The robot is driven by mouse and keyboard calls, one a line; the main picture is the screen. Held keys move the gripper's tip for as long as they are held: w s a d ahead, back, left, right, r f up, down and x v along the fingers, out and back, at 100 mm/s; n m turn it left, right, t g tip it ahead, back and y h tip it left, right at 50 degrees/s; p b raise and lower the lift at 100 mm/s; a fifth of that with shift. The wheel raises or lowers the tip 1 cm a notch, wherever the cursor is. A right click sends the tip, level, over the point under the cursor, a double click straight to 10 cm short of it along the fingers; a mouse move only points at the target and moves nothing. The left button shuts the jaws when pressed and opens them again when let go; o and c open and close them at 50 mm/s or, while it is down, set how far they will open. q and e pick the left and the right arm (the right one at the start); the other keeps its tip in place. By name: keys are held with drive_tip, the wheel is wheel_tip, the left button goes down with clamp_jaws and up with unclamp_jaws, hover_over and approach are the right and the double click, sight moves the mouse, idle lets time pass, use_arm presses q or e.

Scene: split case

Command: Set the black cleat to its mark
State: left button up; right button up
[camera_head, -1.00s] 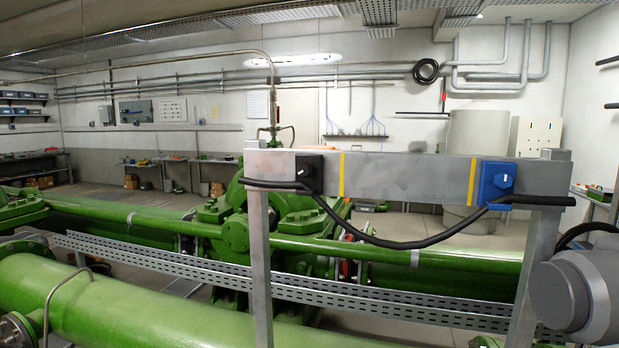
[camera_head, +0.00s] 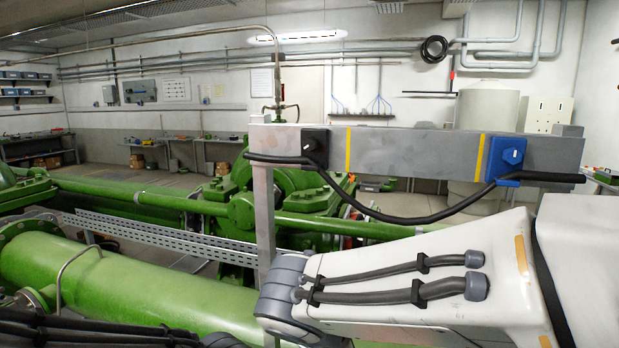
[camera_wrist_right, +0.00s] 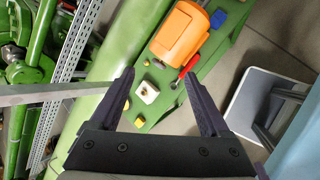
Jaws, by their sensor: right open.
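The black cleat (camera_head: 315,145) sits on the grey rail (camera_head: 415,150) near its left end, left of and apart from a yellow mark (camera_head: 348,150). The blue cleat (camera_head: 507,158) sits near the right end, just right of a second yellow mark (camera_head: 479,158). A black cable (camera_head: 400,220) passes both cleats and sags between them. My right gripper (camera_wrist_right: 158,76) is open and empty in the right wrist view, and no cleat shows there. In the head view my right arm crosses the lower right, but its gripper does not show. My left gripper is not in view.
Green pipes (camera_head: 130,272) and a perforated cable tray (camera_head: 150,235) lie behind and below the rail. A left post (camera_head: 263,200) carries the rail. The wrist view shows an orange object (camera_wrist_right: 180,32) on a green surface and a grey tray (camera_wrist_right: 255,110).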

drive_tip(key=w+a+r+n+t+h, duration=0.1)
drive_tip(key=w+a+r+n+t, duration=0.2)
drive_tip(key=w+r+n+t, duration=0.45)
drive_tip(key=n+t, duration=0.4)
drive_tip(key=n, duration=0.1)
approach(309, 168)
drive_tip(key=shift+g+h, duration=0.25)
drive_tip(key=shift+h, duration=0.15)
drive_tip(key=p+x, duration=0.1)
drive_tip(key=x, duration=0.1)
drive_tip(key=p+x, duration=0.1)
drive_tip(key=x, duration=0.2)
drive_tip(key=p+x, duration=0.1)
drive_tip(key=x, duration=0.2)
drive_tip(key=shift+w+a+r, duration=0.15)
drive_tip(key=shift+w+r, duration=0.05)
drive_tip(key=shift+r, duration=0.05)
drive_tip(key=shift+w+d+f+p, duration=0.2)
drive_tip(key=shift+w+p, duration=0.2)
drive_tip(key=shift+w, duration=0.15)
clamp_jaws()
